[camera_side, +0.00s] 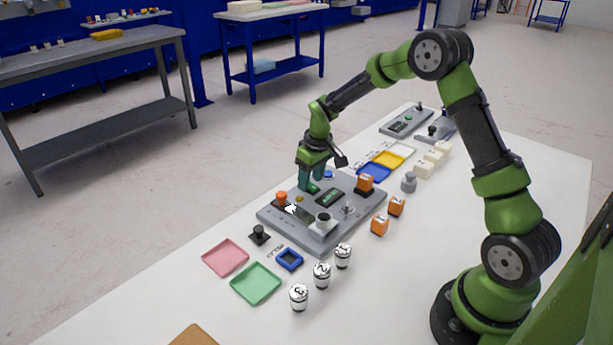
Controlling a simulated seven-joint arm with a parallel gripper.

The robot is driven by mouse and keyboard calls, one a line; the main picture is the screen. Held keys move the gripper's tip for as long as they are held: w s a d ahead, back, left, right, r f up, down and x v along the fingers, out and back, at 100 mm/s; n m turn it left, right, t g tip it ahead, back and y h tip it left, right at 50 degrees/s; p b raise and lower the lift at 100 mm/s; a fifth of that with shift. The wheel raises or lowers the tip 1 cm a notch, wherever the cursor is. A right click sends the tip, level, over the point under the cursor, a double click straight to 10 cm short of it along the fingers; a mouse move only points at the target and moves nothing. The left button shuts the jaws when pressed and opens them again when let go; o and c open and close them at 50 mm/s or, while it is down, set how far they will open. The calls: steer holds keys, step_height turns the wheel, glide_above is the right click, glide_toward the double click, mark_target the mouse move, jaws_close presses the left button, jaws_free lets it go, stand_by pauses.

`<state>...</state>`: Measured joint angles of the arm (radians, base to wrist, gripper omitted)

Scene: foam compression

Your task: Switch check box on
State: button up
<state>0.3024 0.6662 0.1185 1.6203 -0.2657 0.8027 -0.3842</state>
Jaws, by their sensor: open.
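A grey control panel (287,233) lies on the white table. It carries an orange-red knob (281,198), a small yellow button (299,199), a blue button (328,174), dark displays (330,197), a small lever (347,208) and a white-and-grey round fitting (323,226). My gripper (309,187) points down at the panel's far left part, between the yellow and blue buttons. It is open, with no object visible in it. Its fingers hide part of the panel. I cannot tell which control is the check box or its state.
Pink (225,258) and green (255,284) trays lie front left. Blue and yellow trays (388,159), white blocks (424,168) and another panel (405,123) are farther back.

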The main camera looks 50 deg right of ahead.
step_height(320, 180, up, 16)
steer(key=s, duration=0.2)
steer(key=shift+s, duration=0.4)
steer(key=s+a+r+m+t, duration=0.1)
steer(key=s+a, duration=0.3)
steer(key=s, duration=0.3)
steer(key=s+a+r+m+t+y, duration=0.1)
steer(key=s+a+r+t, duration=0.1)
steer(key=s+a, duration=0.3)
steer(key=s+a+r+m+t+y, duration=0.1)
steer(key=s+a, duration=0.3)
steer(key=s, duration=0.6)
steer(key=shift+s+a+r+m+t, duration=0.15)
steer(key=shift+s+r+m+t, duration=0.15)
steer(key=shift+r+m+t, duration=0.25)
